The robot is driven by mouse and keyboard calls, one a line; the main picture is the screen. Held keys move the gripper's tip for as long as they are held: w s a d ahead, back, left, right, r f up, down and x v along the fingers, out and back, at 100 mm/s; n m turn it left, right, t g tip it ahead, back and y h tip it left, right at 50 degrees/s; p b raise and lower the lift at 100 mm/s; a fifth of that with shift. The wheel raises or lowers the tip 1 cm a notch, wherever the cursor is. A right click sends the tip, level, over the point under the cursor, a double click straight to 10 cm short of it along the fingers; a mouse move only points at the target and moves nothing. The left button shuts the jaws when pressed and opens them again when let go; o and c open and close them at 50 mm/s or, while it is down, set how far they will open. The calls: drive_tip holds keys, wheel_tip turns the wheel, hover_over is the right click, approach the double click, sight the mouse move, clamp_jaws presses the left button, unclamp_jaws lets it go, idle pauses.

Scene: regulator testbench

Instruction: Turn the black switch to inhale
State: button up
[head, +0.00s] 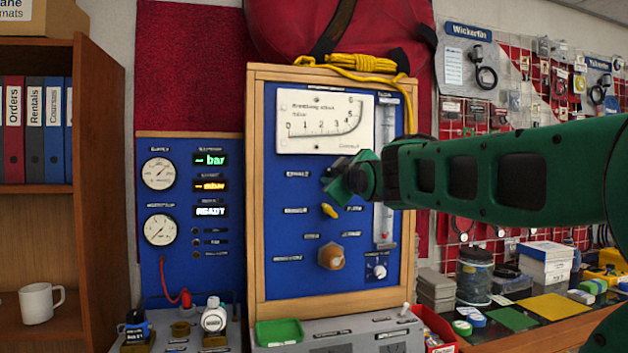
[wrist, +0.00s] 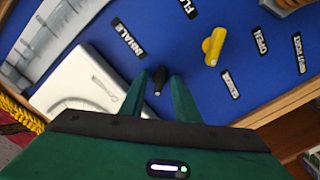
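The black switch (wrist: 158,80) is on the blue panel, between the two fingers of my gripper (wrist: 160,75) in the wrist view. A narrow gap shows on each side of it, so the fingers look open around it. A label reading INHALE (wrist: 129,38) is on the panel, up and left of the switch in the wrist view. In the head view my gripper (head: 341,179) is at the panel's face, below the white gauge. There the gripper covers the switch, and I cannot tell its direction.
A yellow lever (head: 330,211) sits just below my gripper, also seen in the wrist view (wrist: 213,46). An orange-brown knob (head: 331,257) is lower. The wooden frame (head: 252,190) borders the panel. A yellow cord (head: 365,63) hangs over the top.

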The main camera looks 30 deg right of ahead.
clamp_jaws()
drive_tip(key=shift+w, duration=0.1)
idle(0.3)
drive_tip(key=shift+a+f+m, duration=0.1)
drive_tip(key=shift+m, duration=1)
drive_tip(key=m, duration=0.9)
drive_tip(key=shift+f+m, duration=0.1)
drive_tip(key=shift+m, duration=0.3)
drive_tip(key=m, duration=0.5)
drive_tip(key=shift+m, duration=0.4)
drive_tip(key=shift+f, duration=0.1)
